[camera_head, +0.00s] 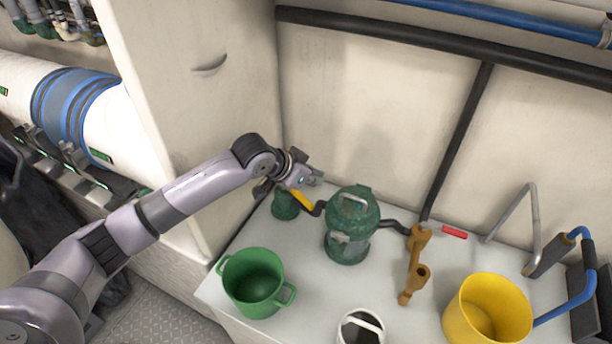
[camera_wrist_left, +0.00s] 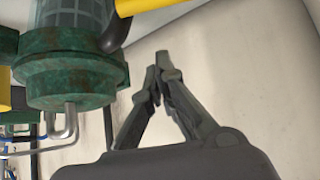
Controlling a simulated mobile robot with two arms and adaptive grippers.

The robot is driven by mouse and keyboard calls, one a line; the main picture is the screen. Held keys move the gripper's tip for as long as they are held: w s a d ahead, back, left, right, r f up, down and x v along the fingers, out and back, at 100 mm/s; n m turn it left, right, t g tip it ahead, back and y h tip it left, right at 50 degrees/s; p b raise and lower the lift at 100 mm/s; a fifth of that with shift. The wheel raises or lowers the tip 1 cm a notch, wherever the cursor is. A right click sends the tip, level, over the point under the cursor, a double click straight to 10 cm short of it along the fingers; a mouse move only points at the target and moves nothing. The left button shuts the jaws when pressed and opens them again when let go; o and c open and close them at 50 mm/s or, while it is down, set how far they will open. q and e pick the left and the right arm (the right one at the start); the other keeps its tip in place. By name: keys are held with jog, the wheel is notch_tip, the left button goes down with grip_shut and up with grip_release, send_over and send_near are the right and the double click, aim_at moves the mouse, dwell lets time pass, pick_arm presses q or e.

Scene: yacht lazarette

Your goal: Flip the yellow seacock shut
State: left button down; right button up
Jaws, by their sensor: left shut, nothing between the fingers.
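The yellow seacock handle (camera_head: 301,199) slants beside a small green fitting (camera_head: 284,206) at the back left of the white bench. My left gripper (camera_head: 314,176) is above and just behind the handle, apart from it as far as I can tell. In the left wrist view the gripper (camera_wrist_left: 160,62) has its fingertips together with nothing between them. A yellow bar (camera_wrist_left: 142,4) crosses the top edge of that view, partly cut off; I cannot tell for sure that it is the handle. My right gripper is out of view.
A green strainer (camera_head: 352,230) stands right of the handle, joined by dark hose. A bronze fitting (camera_head: 416,262) and red lever (camera_head: 455,232) are farther right. A green pot (camera_head: 253,283) and yellow bucket (camera_head: 487,312) stand in front. A cabinet wall (camera_head: 200,110) rises at left.

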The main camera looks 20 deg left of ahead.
aim_at(297, 197)
pick_arm(q)
notch_tip(297, 197, down, 4)
jog(key=shift+s+a+r+p, duration=0.1)
jog(key=shift+s+a+p, duration=0.05)
jog(key=shift+p, duration=0.5)
jog(key=shift+s+a, duration=0.15)
jog(key=shift+s, duration=0.05)
